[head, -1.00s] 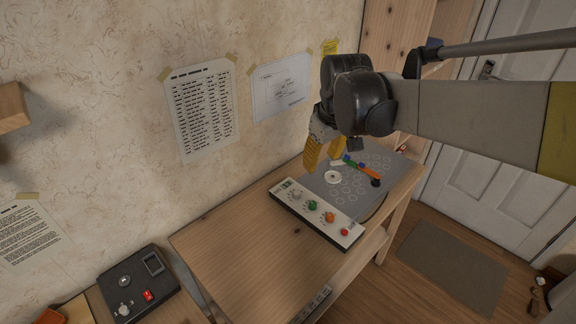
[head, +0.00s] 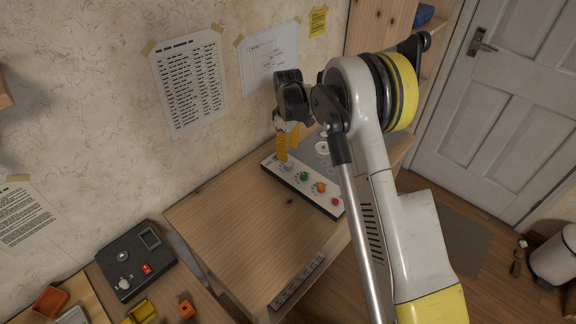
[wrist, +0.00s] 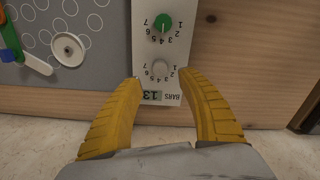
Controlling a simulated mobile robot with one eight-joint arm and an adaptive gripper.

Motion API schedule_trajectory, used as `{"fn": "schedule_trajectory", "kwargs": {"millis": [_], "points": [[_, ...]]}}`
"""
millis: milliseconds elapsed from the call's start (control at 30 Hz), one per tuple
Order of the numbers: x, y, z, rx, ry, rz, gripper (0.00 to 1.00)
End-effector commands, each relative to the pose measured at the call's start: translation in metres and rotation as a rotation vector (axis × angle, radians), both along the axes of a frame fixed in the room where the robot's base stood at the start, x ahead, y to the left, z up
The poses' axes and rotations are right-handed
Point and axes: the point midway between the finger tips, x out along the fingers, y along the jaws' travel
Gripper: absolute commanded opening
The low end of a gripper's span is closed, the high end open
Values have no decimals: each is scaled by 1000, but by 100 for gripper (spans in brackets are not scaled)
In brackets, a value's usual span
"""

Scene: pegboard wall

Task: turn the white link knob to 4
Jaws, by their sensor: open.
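The white control panel (head: 307,189) lies on the wooden table, with a row of knobs and a red button (head: 336,201) on it. Its pale white knob (wrist: 160,68) has a ring of numbers, upside down in the wrist view; I cannot read its setting. A small display reading 13 with the word BARS (wrist: 152,97) is beside this knob. My gripper (wrist: 161,100) is open, with its yellow fingers apart on either side of the panel's end, and nothing is between them. In the head view my gripper (head: 287,142) is over that end.
A green knob (wrist: 163,22) is beyond the white one, and an orange knob (head: 320,187) follows. A grey board with circles and a white disc (wrist: 67,50) adjoins the panel. The left of the table (head: 240,225) is bare.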

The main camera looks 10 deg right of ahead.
Motion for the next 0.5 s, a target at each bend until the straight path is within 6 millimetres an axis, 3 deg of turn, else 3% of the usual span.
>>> {"fn": "schedule_trajectory", "kwargs": {"millis": [33,200,500], "points": [[0,0,-14,0,0,0,46],[0,0,-45,0,0,-1,46],[0,0,-65,0,-1,-1,46]]}}
